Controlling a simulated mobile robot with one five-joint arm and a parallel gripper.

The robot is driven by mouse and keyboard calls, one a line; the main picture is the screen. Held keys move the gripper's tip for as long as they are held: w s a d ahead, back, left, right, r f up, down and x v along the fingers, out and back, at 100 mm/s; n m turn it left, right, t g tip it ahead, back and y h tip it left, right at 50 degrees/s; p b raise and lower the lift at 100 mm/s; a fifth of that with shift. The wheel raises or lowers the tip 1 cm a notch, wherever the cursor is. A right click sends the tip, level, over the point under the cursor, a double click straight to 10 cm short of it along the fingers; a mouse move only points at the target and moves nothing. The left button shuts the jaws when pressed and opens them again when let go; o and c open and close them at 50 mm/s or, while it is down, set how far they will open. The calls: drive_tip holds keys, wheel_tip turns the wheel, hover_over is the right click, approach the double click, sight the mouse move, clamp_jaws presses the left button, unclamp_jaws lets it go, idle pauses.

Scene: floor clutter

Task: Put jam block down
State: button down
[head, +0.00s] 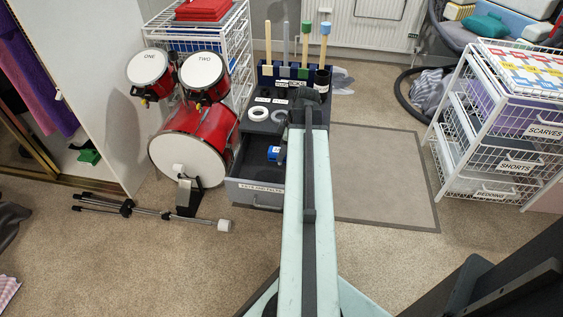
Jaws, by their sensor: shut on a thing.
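A small blue block with a pale patch (273,152), which I take for the jam block, shows at the open drawer (256,193) of a dark grey unit. My pale green arm reaches forward over the unit and covers its right part. A dark part of my gripper (282,155) shows just right of the block, at the arm's left edge. The gripper is shut on the block. The fingertips are mostly hidden, and I cannot tell whether the block touches the drawer floor.
A white tape roll (258,114) and a second roll lie on the unit's top, before upright wooden-handled tools. Red drums (195,140) stand left, with a fallen stand (150,212) on the carpet. A wire basket rack (495,125) stands right. A grey mat (380,175) is clear.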

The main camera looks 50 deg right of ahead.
wheel_tip(320, 180, down, 4)
drive_tip(key=b, duration=0.2)
drive_tip(key=shift+r+b, duration=0.2)
drive_tip(key=shift+b, duration=0.15)
drive_tip(key=shift+r, duration=0.2)
drive_tip(key=shift+f, duration=0.15)
drive_tip(key=c, duration=0.9)
unclamp_jaws()
drive_tip(key=shift+o, duration=0.2)
drive_tip(key=p+v, duration=1.1)
drive_tip(key=shift+r, duration=0.45)
drive_tip(key=shift+s+d+r+p, duration=0.1)
drive_tip(key=shift+s+r+p, duration=0.1)
drive_tip(key=shift+p, duration=0.2)
